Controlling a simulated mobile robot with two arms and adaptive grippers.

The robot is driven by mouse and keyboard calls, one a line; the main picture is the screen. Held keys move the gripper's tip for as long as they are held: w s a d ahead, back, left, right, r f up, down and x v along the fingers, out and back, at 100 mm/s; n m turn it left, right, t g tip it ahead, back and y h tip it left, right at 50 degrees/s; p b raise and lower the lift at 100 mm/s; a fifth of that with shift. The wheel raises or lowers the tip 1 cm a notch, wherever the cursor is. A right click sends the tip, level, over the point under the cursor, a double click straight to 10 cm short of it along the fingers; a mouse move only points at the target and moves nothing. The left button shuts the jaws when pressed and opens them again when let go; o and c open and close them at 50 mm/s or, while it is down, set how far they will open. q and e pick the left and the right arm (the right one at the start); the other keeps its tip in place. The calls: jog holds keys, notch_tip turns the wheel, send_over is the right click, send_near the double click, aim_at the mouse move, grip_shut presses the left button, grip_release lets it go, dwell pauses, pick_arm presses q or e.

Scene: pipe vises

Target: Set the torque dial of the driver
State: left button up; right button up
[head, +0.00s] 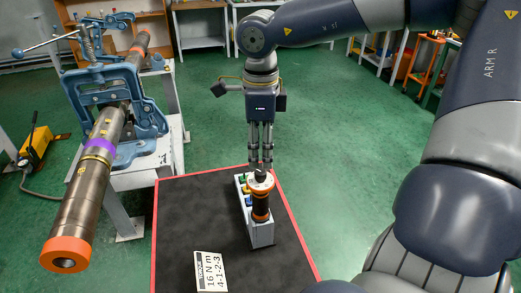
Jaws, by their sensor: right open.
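The driver (261,206) stands upright in the front of a narrow grey-white block (262,236) on the black mat. It has a black body with orange bands. A pale dial ring (253,185) with small marks sits around its top. My right gripper (261,165) points straight down above the dial, its fingers slightly apart and empty. The fingertips overlap the back of the driver's top in this view, so I cannot tell whether they touch it. A card (210,272) reads "TORQUE 16 N m 4-1-2-3". My left gripper is not in view.
Yellow, green and blue pieces (248,200) line the block behind the driver. The red-edged black mat (190,220) is otherwise mostly clear. At left a blue pipe vise (148,118) holds a long pipe (84,203) with an orange end. My right arm fills the right side.

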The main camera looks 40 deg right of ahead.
aim_at(261, 171)
notch_tip(261, 171, down, 6)
jog(key=shift+r+p, duration=0.1)
jog(key=shift+p, duration=0.35)
grip_shut()
